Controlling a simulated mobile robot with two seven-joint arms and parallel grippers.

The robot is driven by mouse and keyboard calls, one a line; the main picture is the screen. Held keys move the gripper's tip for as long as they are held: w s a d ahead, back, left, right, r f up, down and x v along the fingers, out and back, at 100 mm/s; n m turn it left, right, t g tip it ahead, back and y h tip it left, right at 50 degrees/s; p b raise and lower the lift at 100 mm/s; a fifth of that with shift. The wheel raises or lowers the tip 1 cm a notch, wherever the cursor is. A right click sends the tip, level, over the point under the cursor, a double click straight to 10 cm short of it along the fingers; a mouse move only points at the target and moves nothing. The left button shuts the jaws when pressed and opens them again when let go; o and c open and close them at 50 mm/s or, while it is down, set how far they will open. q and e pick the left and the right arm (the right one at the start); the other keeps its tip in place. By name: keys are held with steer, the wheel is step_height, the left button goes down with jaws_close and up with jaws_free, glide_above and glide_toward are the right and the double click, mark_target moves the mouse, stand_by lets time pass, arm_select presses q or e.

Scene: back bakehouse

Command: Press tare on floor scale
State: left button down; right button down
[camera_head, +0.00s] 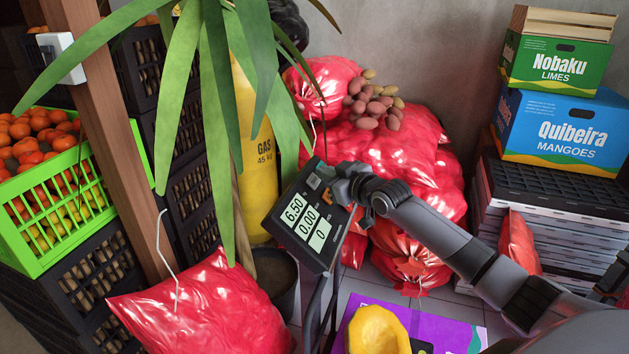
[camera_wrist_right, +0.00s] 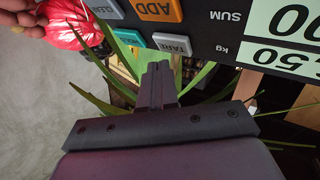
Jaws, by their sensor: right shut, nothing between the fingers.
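The scale's dark display head (camera_head: 287,236) stands on a post at the middle of the head view. Its lit panels read 6.50, 0.00 and 0. In the right wrist view its keypad is upside down, with a grey TARE key (camera_wrist_right: 172,43), an orange ADD key (camera_wrist_right: 154,9) and a teal key (camera_wrist_right: 129,38). My right gripper (camera_head: 344,184) is at the keypad's right end. It is shut and empty. In the right wrist view its fingertips (camera_wrist_right: 157,68) are just below the TARE key; I cannot tell whether they touch. My left gripper is not in view.
Long plant leaves (camera_head: 216,90) hang left of the display. Red sacks (camera_head: 408,150) and a yellow gas cylinder (camera_head: 257,150) stand behind it. A purple carton (camera_head: 455,331) with a yellow squash (camera_head: 378,331) lies below. Stacked crates and mango boxes (camera_head: 560,120) stand right.

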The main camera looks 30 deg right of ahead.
steer(key=shift+w+f, duration=0.1)
steer(key=shift+f, duration=0.05)
stand_by(0.7)
steer(key=shift+w+a+f, duration=0.15)
steer(key=shift+a, duration=0.05)
steer(key=shift+w+a+f+b, duration=0.2)
steer(key=shift+f+b, duration=0.15)
steer(key=shift+b, duration=0.05)
stand_by(0.6)
stand_by(0.4)
steer(key=shift+s+d+r+p, duration=0.45)
steer(key=shift+r+p, duration=0.15)
steer(key=shift+p, duration=0.2)
steer(key=r+p, duration=0.1)
steer(key=s+d+r+p, duration=0.1)
steer(key=p, duration=0.1)
steer(key=s+d+r+p, duration=0.1)
steer(key=shift+s+r, duration=0.25)
steer(key=shift+r, duration=0.15)
